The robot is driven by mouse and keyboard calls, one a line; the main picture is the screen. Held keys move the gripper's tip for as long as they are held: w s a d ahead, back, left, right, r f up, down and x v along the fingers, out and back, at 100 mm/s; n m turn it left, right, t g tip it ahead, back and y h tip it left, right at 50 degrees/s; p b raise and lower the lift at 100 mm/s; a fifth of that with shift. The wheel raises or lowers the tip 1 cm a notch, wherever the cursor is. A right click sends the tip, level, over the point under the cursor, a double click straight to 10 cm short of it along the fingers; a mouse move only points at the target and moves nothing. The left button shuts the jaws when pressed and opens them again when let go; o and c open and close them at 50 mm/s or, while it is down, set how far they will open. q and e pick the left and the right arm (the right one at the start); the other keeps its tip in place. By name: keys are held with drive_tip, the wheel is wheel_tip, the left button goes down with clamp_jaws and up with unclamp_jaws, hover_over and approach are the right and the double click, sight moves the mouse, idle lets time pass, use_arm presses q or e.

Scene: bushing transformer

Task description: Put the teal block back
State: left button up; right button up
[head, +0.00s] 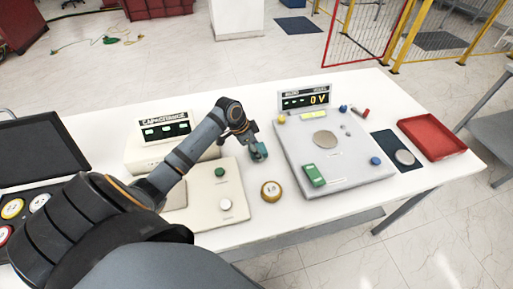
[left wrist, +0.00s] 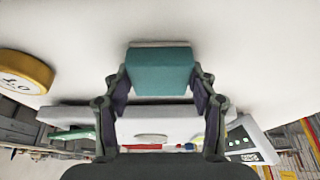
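The teal block (head: 259,152) is at the end of my left arm in the head view, above the white table between the two instrument panels. In the left wrist view the teal block (left wrist: 160,72) sits between the two fingers, which press close against its left and right sides. My left gripper (head: 252,142) appears shut on it. Whether the block's underside touches the table is hard to tell. My right gripper is not in view.
A capacitance meter (head: 163,128) and a beige panel (head: 222,172) with green and white knobs stand left. A gold weight-like disc (head: 271,191) lies front middle. A grey test panel (head: 345,172) with a voltage display stands right, beside a red tray (head: 432,138).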

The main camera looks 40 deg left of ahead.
use_arm(q)
drive_tip(key=o, duration=0.4)
drive_tip(key=shift+b+v, duration=0.6)
drive_tip(key=shift+v, duration=5.55)
